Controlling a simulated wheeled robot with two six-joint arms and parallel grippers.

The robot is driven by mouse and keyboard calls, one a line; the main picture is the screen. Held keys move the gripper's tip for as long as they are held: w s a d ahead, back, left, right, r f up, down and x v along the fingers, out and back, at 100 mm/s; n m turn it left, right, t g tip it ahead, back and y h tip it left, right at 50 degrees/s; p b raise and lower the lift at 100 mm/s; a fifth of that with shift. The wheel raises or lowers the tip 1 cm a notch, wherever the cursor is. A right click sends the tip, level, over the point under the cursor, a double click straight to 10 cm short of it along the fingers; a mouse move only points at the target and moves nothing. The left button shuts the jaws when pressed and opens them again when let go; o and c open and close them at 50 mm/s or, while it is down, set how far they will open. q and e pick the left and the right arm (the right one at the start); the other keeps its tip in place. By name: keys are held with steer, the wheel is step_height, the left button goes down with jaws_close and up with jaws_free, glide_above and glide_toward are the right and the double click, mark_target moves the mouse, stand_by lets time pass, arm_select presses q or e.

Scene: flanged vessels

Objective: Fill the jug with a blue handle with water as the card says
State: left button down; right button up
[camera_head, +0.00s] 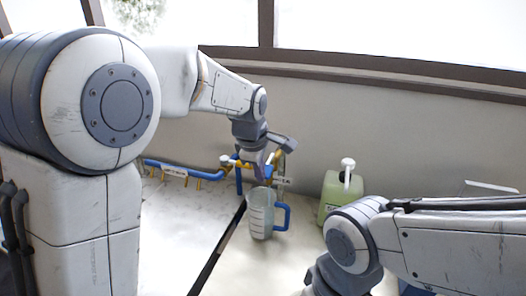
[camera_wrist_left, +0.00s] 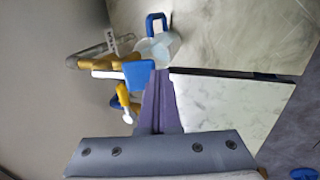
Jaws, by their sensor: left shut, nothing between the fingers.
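The clear jug (camera_head: 259,222) with a blue handle (camera_head: 285,217) stands upright on the counter below the tap. In the left wrist view the jug (camera_wrist_left: 155,50) shows beyond the fingertips, pale bluish inside; I cannot tell its water level. A yellow tap (camera_wrist_left: 101,62) with a blue lever (camera_wrist_left: 139,73) is there too, its spout close to the jug's mouth. My left gripper (camera_head: 259,174) is shut and empty, its fingertips (camera_wrist_left: 157,78) close beside the blue lever; whether they touch is unclear. My right gripper is out of view. I cannot read any card.
A green container (camera_head: 330,192) with a white top stands right of the jug. Blue pipe with yellow fittings (camera_head: 197,174) runs along the wall at left. A pale flat panel (camera_head: 490,187) is at the far right. A dark gap (camera_head: 222,245) crosses the counter. Pale counter left of it is clear.

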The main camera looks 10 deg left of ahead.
arm_select(q)
steer(key=shift+s+f, duration=0.1)
steer(key=shift+f, duration=0.2)
stand_by(0.4)
steer(key=v, duration=1.4)
steer(key=shift+s+p, duration=0.35)
steer(key=shift+p, duration=0.1)
steer(key=shift+r, duration=0.15)
steer(key=s+d+f+m+g, duration=0.2)
steer(key=s+f+m, duration=0.7)
steer(key=s+m, duration=0.2)
steer(key=s+d+f+m+g, duration=0.2)
steer(key=s+f+m, duration=0.7)
steer(key=s+m, duration=0.3)
steer(key=s, duration=0.2)
steer(key=shift+s+d, duration=0.3)
steer(key=shift+d, duration=0.05)
